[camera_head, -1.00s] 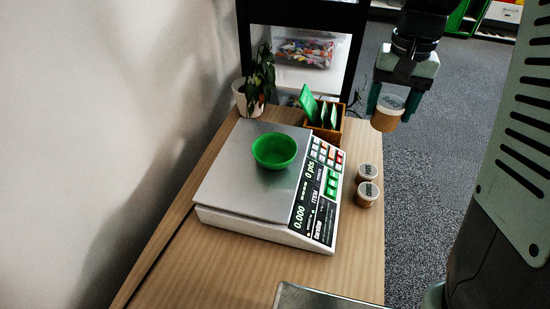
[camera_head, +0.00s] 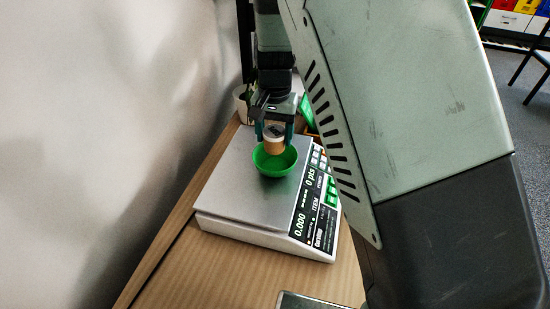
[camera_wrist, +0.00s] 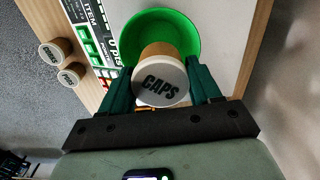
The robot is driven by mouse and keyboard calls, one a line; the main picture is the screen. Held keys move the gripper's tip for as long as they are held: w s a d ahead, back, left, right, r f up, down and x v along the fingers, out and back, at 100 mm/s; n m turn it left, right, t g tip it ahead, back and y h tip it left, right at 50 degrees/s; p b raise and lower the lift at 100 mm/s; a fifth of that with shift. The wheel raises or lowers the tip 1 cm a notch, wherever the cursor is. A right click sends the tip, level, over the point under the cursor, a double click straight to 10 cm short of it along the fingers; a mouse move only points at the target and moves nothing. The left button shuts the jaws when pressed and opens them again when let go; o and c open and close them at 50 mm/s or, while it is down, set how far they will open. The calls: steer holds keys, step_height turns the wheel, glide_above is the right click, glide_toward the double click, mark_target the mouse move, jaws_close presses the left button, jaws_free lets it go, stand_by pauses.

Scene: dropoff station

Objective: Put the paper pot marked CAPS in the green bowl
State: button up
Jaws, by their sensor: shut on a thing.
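The paper pot marked CAPS (camera_wrist: 162,82) is brown with a pale lid, and its lettering reads clearly in the wrist view. My gripper (camera_head: 274,136) is shut on this pot (camera_head: 274,146), with a green finger on either side of it. The green bowl (camera_head: 266,167) stands on the scale's steel plate. In the head view the pot is over the bowl, overlapping its far rim. In the wrist view the bowl (camera_wrist: 150,22) shows behind the pot. I cannot tell whether the pot touches the bowl.
The scale (camera_head: 243,190) stands on the wooden table (camera_head: 215,262). Two other lidded pots (camera_wrist: 50,53) (camera_wrist: 72,75) stand near the table edge in the wrist view. My arm hides the table's right side in the head view. A white plant pot (camera_head: 241,102) stands behind.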

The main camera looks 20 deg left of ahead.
steer(key=shift+f, duration=3.45)
steer(key=o, duration=0.9)
steer(key=shift+f, duration=0.1)
steer(key=shift+c, duration=0.2)
